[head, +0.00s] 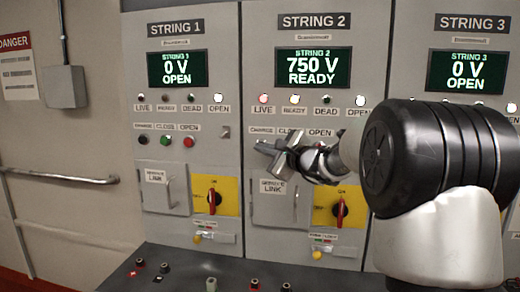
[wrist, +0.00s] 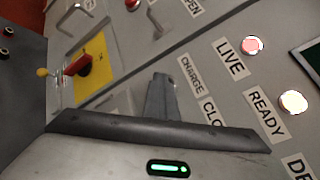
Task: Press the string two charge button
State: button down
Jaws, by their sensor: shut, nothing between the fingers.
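The string 2 panel (head: 372,60) stands in the middle of the head view, its display (head: 312,66) reading 750 V READY. Its CHARGE label (head: 262,130) shows just above my fingertips, and also in the wrist view (wrist: 190,76). My gripper (head: 262,148) is shut and empty, its fingers pointing left in front of the spot below that label. In the wrist view the fingers (wrist: 160,95) stand beside the CHARGE label.
The string 1 panel (head: 232,40) is left; string 3 is partly behind my arm.

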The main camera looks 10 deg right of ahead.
jog(key=shift+d+f, duration=0.15)
jog(key=shift+d, duration=0.05)
jog(key=s+a+b, duration=0.2)
jog(key=s+b, duration=0.2)
jog(key=s, duration=0.1)
jog(key=shift+s+a, duration=0.25)
jog(key=shift+a, duration=0.1)
dwell(0.4)
